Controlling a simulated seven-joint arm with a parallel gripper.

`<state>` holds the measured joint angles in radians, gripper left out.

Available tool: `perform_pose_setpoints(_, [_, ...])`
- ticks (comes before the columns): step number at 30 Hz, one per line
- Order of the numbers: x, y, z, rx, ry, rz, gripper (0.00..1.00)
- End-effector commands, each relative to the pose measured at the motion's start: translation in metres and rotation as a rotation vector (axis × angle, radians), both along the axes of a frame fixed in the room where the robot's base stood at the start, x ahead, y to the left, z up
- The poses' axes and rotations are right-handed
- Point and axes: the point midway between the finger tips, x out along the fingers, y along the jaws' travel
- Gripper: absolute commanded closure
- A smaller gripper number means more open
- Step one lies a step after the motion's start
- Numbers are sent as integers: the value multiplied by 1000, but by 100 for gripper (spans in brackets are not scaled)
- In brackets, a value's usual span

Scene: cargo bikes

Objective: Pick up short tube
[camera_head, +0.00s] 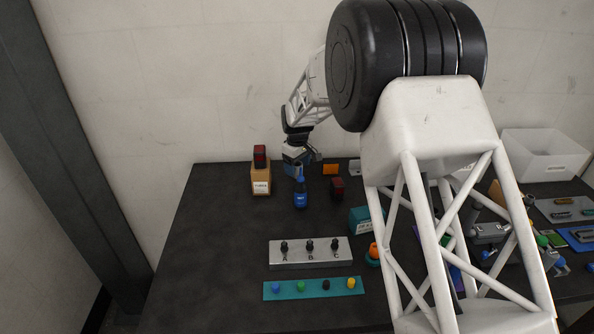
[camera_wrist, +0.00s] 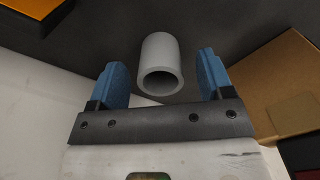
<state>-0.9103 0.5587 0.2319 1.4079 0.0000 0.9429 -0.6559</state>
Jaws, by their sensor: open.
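The short tube (camera_wrist: 160,62) is a plain grey hollow cylinder in the wrist view, with its open end facing the camera. My gripper (camera_wrist: 160,75) is open, with one blue finger on each side of the tube and a gap to both. I cannot tell the depth between the fingertips and the tube. In the head view my gripper (camera_head: 300,197) is low over the back of the dark table, right of a cardboard box. The tube cannot be made out there.
An orange piece (camera_head: 330,169) and a dark red block (camera_head: 337,188) are close on the right. A knob panel (camera_head: 310,260) and teal strip (camera_head: 312,289) lie in front. The table's left (camera_head: 205,255) is clear.

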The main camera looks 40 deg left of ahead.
Motion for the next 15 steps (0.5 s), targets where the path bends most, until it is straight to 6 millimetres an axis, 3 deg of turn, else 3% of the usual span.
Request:
perform_pose_setpoints(9, [0, 0, 0, 0, 0, 0, 26])
perform_pose_setpoints(15, [0, 0, 0, 0, 0, 0, 57])
